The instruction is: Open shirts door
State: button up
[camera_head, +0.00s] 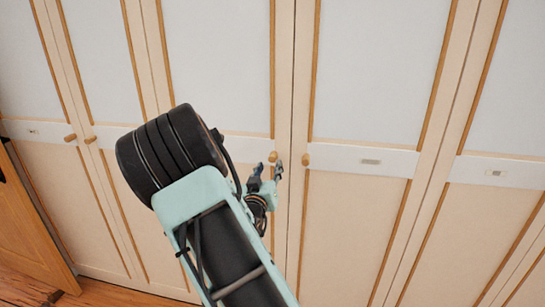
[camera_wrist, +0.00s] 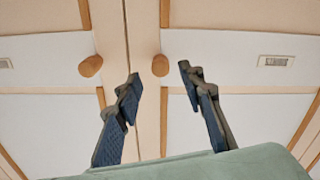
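My gripper (camera_head: 268,171) is open and empty in front of the tall wardrobe doors. In the wrist view, the fingertips (camera_wrist: 158,82) are spread apart, with a round wooden knob (camera_wrist: 160,65) showing between and slightly above them; no contact is visible. The label writing is too small to read, so I cannot tell which is the shirts door.
More closed doors line both sides, with another pair of knobs (camera_head: 70,138) at left. Another label plate (camera_head: 495,172) is at far right. An orange-brown wooden panel (camera_head: 25,225) stands at lower left above the wooden floor (camera_head: 110,292). My arm hides part of the doors.

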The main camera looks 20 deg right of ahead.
aim_at(272, 160)
jog(key=x, duration=0.6)
jog(key=shift+w+d+p, duration=0.2)
jog(key=shift+w+p, duration=0.05)
jog(key=shift+p, duration=0.1)
grip_shut()
